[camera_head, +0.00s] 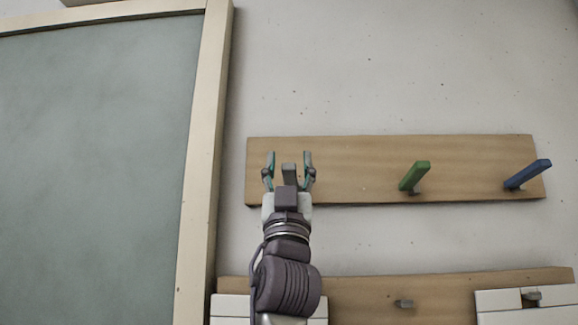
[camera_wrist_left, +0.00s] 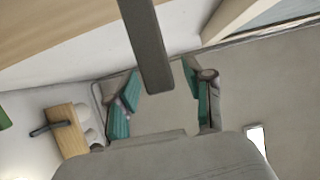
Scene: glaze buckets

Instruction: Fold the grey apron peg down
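The grey peg (camera_head: 289,174) sticks out from the left part of a wooden board on the wall in the head view. My left gripper (camera_head: 288,160) is in front of it, its two teal-padded fingers spread, one on each side of the peg. In the left wrist view the grey peg (camera_wrist_left: 147,45) comes down from the top, its end between the open fingers of the gripper (camera_wrist_left: 160,105). I see a gap between the peg and each finger, so the peg is not gripped. My right gripper is not in view.
The wooden board (camera_head: 350,180) also bears a green peg (camera_head: 414,176) and a blue peg (camera_head: 528,174), both sticking out to the right. A framed grey-green panel (camera_head: 95,150) stands at the left. A lower board (camera_head: 365,300) with a small hook runs below.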

